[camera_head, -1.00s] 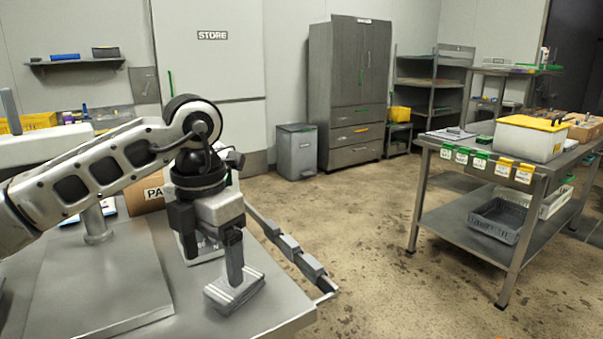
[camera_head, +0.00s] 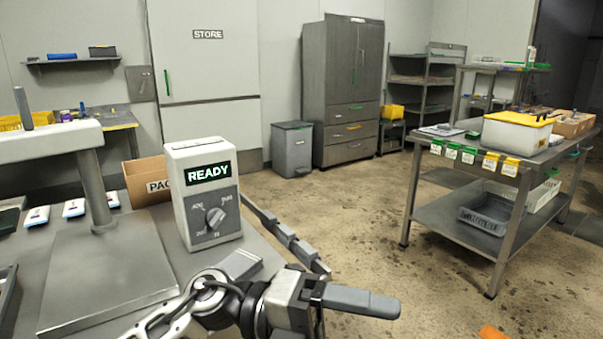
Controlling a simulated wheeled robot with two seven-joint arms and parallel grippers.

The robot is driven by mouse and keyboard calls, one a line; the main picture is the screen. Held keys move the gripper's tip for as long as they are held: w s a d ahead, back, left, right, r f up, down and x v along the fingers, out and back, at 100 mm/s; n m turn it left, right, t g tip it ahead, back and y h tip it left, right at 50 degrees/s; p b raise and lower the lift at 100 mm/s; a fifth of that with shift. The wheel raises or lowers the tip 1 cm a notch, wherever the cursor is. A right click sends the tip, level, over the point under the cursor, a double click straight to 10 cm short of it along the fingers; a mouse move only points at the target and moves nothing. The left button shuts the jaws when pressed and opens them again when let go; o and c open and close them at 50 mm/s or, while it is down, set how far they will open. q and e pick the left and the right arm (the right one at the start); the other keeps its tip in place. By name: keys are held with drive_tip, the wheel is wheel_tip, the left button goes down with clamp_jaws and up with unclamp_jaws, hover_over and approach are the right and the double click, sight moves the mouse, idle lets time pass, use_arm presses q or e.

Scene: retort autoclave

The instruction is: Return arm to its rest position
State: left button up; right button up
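My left arm now comes in low at the bottom of the view. Its gripper (camera_head: 358,301) is turned sideways with a grey finger pointing right, beyond the right edge of the metal bench (camera_head: 60,255). I see no object in it, and I cannot make out the gap between its fingers. The grey-white control box (camera_head: 212,232) with a lit READY display and a dial stands upright on the bench behind the arm, apart from the gripper. My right gripper is not in view.
A cardboard box (camera_head: 134,178) and several white items lie at the bench's left and back. A metal post stand (camera_head: 98,190) is at left. A steel cart (camera_head: 440,215) with a yellow-lidded bin (camera_head: 517,136) stands right. Floor between is clear. An orange thing (camera_head: 491,332) shows at the bottom.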

use_arm(q)
drive_tip(key=w+a+f+n+t+h, duration=0.1)
drive_tip(key=w+a+n+t+h, duration=0.35)
drive_tip(key=n+t, duration=1.5)
drive_tip(key=w+a+f+n+t+y, duration=0.3)
drive_tip(key=a+f+n+t+y, duration=0.2)
drive_tip(key=a+f+n+y, duration=0.55)
drive_tip(key=s+a+f+n+g+y, duration=0.3)
drive_tip(key=s+f, duration=0.3)
drive_tip(key=f, duration=0.2)
drive_tip(key=s+a+f+n+g+y, duration=0.2)
drive_tip(key=s+f+n+g+y, duration=0.2)
drive_tip(key=f, duration=0.5)
drive_tip(key=shift+s+a+f+n+g+y, duration=0.15)
drive_tip(key=shift+s+a+n+g+y, duration=0.25)
drive_tip(key=shift+s+n+y, duration=0.55)
drive_tip(key=shift+s+h, duration=0.15)
drive_tip(key=shift+h, duration=0.2)
drive_tip(key=shift+c, duration=0.3)
